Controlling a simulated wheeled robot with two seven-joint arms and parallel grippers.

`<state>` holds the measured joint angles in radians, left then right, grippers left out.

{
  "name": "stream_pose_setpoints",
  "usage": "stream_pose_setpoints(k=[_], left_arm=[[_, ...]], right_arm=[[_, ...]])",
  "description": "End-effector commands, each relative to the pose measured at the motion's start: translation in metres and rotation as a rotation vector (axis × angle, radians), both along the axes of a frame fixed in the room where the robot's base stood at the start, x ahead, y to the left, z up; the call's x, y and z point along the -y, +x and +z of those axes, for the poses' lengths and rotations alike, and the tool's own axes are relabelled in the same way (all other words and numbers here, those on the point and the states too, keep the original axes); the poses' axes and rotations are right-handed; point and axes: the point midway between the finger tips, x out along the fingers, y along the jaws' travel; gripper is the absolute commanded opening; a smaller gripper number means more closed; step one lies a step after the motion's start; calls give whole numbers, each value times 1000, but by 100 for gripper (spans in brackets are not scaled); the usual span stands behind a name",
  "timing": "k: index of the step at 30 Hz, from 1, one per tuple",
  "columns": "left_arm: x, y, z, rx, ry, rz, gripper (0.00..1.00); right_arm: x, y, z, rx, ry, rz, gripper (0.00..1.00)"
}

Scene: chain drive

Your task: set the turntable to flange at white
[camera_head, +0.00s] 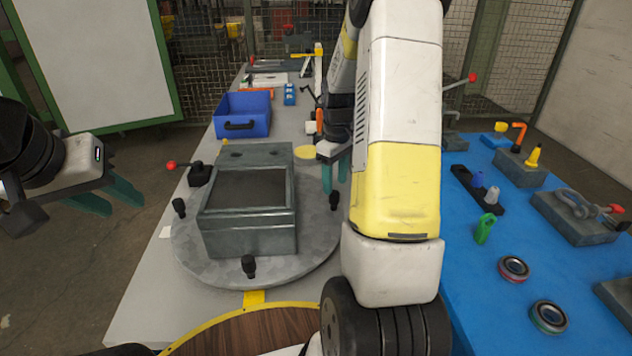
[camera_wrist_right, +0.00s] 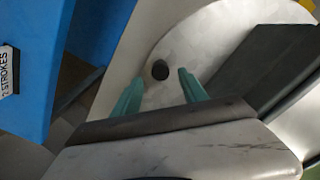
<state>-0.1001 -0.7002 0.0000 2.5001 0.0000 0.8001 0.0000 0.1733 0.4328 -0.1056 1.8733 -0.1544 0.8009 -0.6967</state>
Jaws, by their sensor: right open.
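The turntable (camera_head: 190,250) is a round grey plate carrying a grey-green box-shaped housing (camera_head: 250,235). Black knobs stand on its rim: one at the left (camera_head: 180,207), one at the front (camera_head: 248,266) and one at the right (camera_head: 334,200). A white mark (camera_head: 165,232) lies beside its left edge and a yellow mark (camera_head: 255,298) at its front. My left gripper (camera_head: 124,207) is open and empty, left of the table.
A red-tipped lever (camera_head: 171,165) on a black base stands by the turntable's back left. A blue bin (camera_head: 242,115) is farther back. The blue bench (camera_head: 480,265) at the right holds rings, hooks and blocks. A round wooden surface (camera_head: 250,335) is in front. My right arm hides the middle.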

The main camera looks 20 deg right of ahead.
Motion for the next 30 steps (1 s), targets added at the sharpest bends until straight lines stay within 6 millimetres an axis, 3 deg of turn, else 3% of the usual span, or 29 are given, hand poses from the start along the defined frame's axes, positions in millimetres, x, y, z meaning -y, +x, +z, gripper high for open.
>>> stream_pose_setpoints(k=[3,9,20,27,30], left_arm=[[0,0,0,0,0,0,36],[0,0,0,0,0,0,36],[0,0,0,0,0,0,36],[0,0,0,0,0,0,36],[0,0,0,0,0,0,36]], right_arm=[[0,-1,-21,-5,1,-1,50],[0,-1,-45,-3,1,-2,50],[0,0,-50,0,0,-2,50],[0,0,-50,1,1,-2,3],[0,0,-50,1,1,-2,0]])
